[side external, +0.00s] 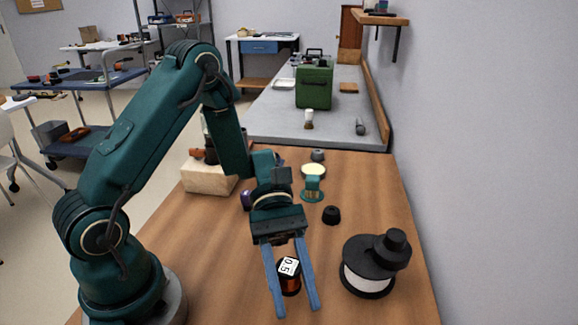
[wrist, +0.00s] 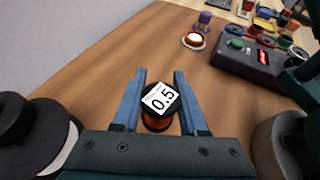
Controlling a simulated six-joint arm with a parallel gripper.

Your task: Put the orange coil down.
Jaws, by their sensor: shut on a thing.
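The orange coil (side external: 290,287) is a small spool with black ends and copper-orange winding, with a white label reading 0.5 on its top. In the side view it sits between the two blue fingers of my gripper (side external: 296,309), which point down over the wooden table. In the wrist view the coil (wrist: 159,122) is between the fingers of my gripper (wrist: 160,75), its label facing the camera. My gripper is shut on the coil. I cannot tell whether its underside touches the table.
A large black-and-white spool (side external: 368,279) stands close on the right. A black knob (side external: 331,215), a teal piece (side external: 312,189) and a wooden block (side external: 206,180) lie farther back. The wrist view shows a dark control box (wrist: 240,58). Bare table lies around the coil.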

